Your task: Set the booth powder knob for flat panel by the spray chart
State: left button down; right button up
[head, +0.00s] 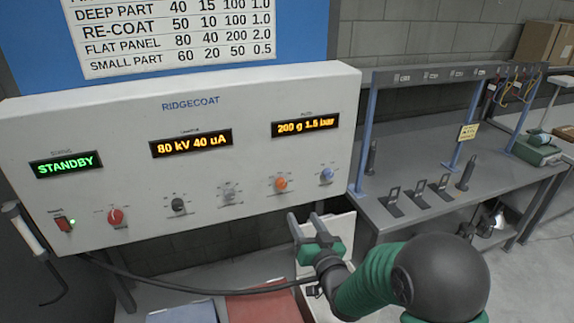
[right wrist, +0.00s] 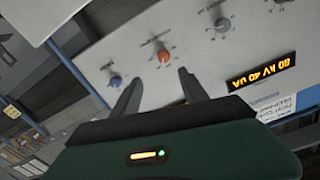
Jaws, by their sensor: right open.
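The white RIDGECOAT control panel (head: 140,130) carries a row of knobs. The orange knob (head: 281,184) is below the right display (head: 305,125), which reads 200 g 1.5 bar. The blue knob (head: 327,175) is to its right. The middle display (head: 190,143) reads 80 kV 40 uA. The spray chart (head: 175,30) gives FLAT PANEL as 80, 40, 200, 2.0; its top is cut off. My right gripper (head: 303,218) is open and empty below the orange and blue knobs. In the right wrist view the orange knob (right wrist: 163,56) appears between and beyond the fingertips (right wrist: 160,74). My left gripper is out of view.
Red (head: 115,217), black (head: 177,205) and grey (head: 229,197) knobs sit farther left. A grey bench (head: 430,225) with racks stands right. A dark cable runs below the panel.

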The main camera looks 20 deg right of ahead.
jog(key=s+n+p, duration=0.1)
jog(key=n+p, duration=0.2)
jog(key=p, duration=0.6)
send_near(282, 187)
jog(key=w, duration=0.8)
jog(key=shift+w, duration=0.25)
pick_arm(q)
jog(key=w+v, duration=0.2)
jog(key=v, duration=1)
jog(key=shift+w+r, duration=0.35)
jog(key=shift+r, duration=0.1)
pick_arm(e)
jog(key=shift+w+f, duration=0.1)
